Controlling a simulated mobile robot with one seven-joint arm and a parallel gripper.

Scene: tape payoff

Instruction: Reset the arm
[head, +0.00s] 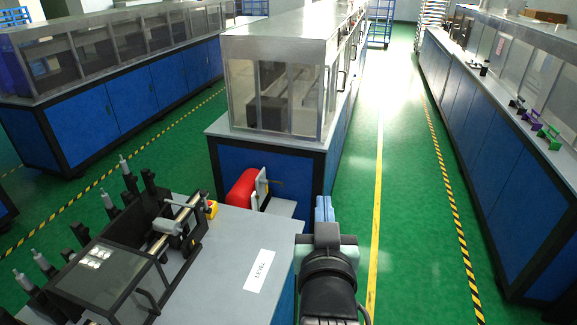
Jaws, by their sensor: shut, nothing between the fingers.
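My arm rises from the bottom of the head view, right of centre. My gripper (323,208) is at its far end, with blue fingers pointing away from me. It is shut and holds nothing. It is beside the right edge of the grey table (225,262), and in the picture it overlaps the lower right corner of the blue machine cabinet behind. My wrist hides part of the table's right edge.
A tape payoff device (130,255) with black posts and a clear cover stands on the table's left. A white LEVEL label (260,270) lies on the table. Green floor (405,190) is free to the right.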

